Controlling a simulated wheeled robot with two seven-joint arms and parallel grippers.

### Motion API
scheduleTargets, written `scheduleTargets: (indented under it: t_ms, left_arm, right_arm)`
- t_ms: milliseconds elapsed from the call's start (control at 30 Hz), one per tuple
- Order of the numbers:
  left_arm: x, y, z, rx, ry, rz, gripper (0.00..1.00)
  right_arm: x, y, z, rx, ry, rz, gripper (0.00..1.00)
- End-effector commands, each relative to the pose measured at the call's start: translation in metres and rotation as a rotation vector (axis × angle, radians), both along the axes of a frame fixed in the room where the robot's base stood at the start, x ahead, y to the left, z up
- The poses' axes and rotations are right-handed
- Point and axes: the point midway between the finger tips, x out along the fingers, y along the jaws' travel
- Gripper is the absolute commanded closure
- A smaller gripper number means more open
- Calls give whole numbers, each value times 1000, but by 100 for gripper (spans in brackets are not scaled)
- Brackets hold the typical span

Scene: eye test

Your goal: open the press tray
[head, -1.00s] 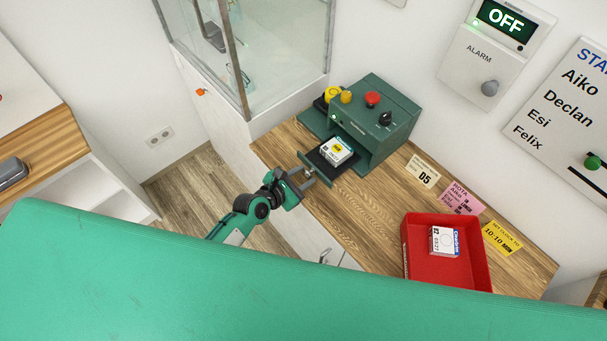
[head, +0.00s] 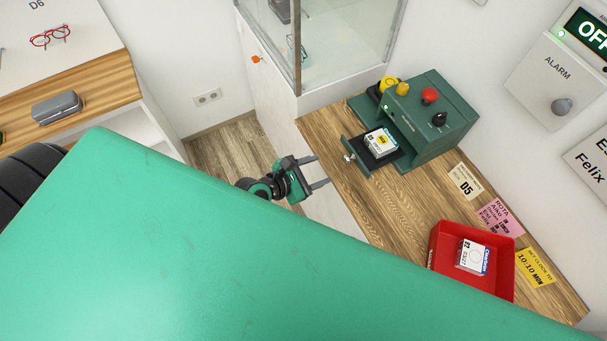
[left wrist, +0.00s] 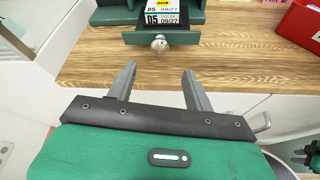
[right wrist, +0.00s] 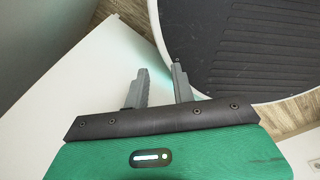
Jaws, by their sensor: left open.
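The green press (head: 440,118) stands on the wooden counter (head: 375,205). Its tray (head: 372,168) is slid out at the front, with a white box with a yellow label (head: 381,143) lying on it. The tray's round silver knob (head: 349,158) faces my left gripper (head: 321,170). That gripper is open and empty, apart from the knob and just off the counter's front edge. In the left wrist view the knob (left wrist: 159,44) is ahead of the open fingers (left wrist: 160,70). My right gripper (right wrist: 160,68) shows only in its wrist view, fingers apart and nothing between them.
A red bin (head: 440,245) with a white and blue box (head: 472,257) stands to the right on the counter. A glass cabinet (head: 350,40) stands behind left of the press. In the right wrist view a dark ribbed surface with a pale rim (right wrist: 160,30) lies close ahead.

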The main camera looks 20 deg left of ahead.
Motion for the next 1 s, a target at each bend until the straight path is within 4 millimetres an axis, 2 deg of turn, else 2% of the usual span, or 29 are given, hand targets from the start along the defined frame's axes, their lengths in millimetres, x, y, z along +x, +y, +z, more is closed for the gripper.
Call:
scheduleTargets:
  t_ms: [100,333,1000]
  left_arm:
    - [-16,10,6,1,0,0,48]
    - [-32,20,15,2,-1,-1,48]
    - [-34,22,15,4,-1,0,48]
  right_arm:
    - [0,0,-4,0,0,0,75]
    - [0,0,-7,0,0,0,75]
    - [0,0,-7,0,0,0,75]
